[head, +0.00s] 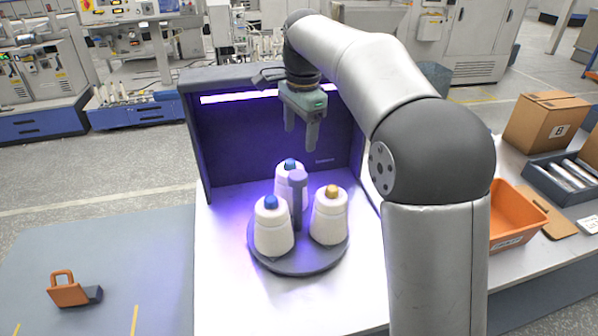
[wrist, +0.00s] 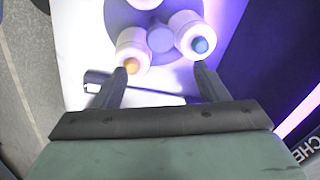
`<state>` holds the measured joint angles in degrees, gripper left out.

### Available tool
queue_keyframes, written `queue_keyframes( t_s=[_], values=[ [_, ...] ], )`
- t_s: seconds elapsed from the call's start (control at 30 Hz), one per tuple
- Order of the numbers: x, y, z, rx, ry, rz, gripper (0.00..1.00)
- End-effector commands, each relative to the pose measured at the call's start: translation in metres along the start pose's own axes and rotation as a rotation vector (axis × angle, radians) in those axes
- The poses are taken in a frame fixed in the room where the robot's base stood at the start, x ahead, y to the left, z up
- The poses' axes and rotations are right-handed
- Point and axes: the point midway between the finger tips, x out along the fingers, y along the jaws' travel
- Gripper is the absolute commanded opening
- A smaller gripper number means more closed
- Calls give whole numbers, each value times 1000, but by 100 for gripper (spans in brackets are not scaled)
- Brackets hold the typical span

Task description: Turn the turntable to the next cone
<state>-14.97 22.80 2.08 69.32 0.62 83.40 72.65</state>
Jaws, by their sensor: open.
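The round grey turntable (head: 292,262) stands on the white table inside a purple-lit booth. It carries three white cones around a grey centre post (head: 297,200). The front-left cone (head: 272,230) and the back cone (head: 283,183) have blue tips. The right cone (head: 328,220) has a yellow-orange tip. My gripper (head: 302,140) is open and empty, above and behind the cones, apart from them. In the wrist view the fingers (wrist: 158,80) are spread, with the orange-tipped cone (wrist: 132,50) and a blue-tipped cone (wrist: 192,38) beyond them. The third cone is mostly cut off there.
The dark booth wall (head: 225,135) rises behind and left of the turntable. An orange bin (head: 515,215), a cardboard box (head: 545,120) and a dark tray (head: 565,180) stand at the right. An orange-handled item (head: 68,290) lies at lower left. The table front is clear.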

Motion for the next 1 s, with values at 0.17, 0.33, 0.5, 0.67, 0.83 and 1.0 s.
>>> queue_keyframes(
  t_s=[0.17, 0.33, 0.5, 0.67, 0.83, 1.0],
  values=[
    [41, 1, 0, 0, -1, 5, 67],
    [76, 1, 0, -1, -1, 4, 67],
    [104, 1, 0, -1, -1, 2, 67],
    [118, 1, 0, -1, 0, 1, 67],
    [122, 0, 0, -1, 0, -1, 67],
    [122, 0, 0, -1, 0, -1, 67]
  ],
)
